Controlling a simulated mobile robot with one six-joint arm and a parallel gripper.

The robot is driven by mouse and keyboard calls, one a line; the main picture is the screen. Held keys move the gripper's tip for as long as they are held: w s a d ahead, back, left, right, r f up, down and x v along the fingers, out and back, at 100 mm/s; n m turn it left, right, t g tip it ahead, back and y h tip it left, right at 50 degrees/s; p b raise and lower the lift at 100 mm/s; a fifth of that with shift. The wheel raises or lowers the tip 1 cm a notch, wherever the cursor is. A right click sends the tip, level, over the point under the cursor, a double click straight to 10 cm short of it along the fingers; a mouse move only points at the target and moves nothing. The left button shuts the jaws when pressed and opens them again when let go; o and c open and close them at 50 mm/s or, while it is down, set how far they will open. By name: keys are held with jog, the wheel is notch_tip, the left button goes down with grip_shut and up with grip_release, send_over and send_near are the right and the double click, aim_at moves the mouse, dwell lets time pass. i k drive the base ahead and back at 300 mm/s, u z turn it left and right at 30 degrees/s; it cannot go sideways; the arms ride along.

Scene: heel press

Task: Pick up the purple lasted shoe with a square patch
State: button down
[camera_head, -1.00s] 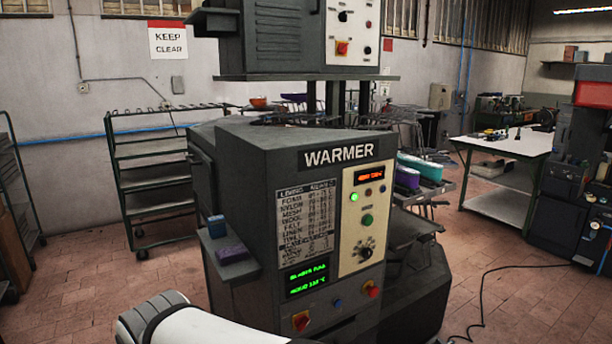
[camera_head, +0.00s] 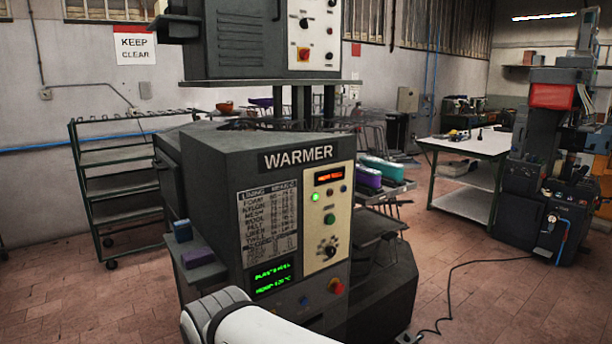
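Behind the warmer's right side, a purple item (camera_head: 367,178) and a teal item (camera_head: 385,167) rest on a rack (camera_head: 397,188); they look like lasted shoes, but are too small to tell, and no square patch can be made out. Another small purple item (camera_head: 261,102) shows at the back, partly hidden behind the warmer's post. A purple block (camera_head: 198,257) and a blue block (camera_head: 182,230) sit on a small side shelf of the warmer. A white link of my arm shows at the bottom centre; my gripper is out of view.
The dark WARMER machine (camera_head: 240,165) fills the middle, close ahead. An empty shelf rack (camera_head: 118,185) stands left, a white-topped table (camera_head: 468,145) and another machine (camera_head: 545,170) right. A black cable (camera_head: 450,290) lies on the open brick floor at right.

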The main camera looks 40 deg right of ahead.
aim_at(370, 178)
jog(key=z, duration=1.6)
jog(key=i, duration=1)
jog(key=z, duration=2.35)
jog(key=i, duration=1.6)
jog(key=u, duration=0.05)
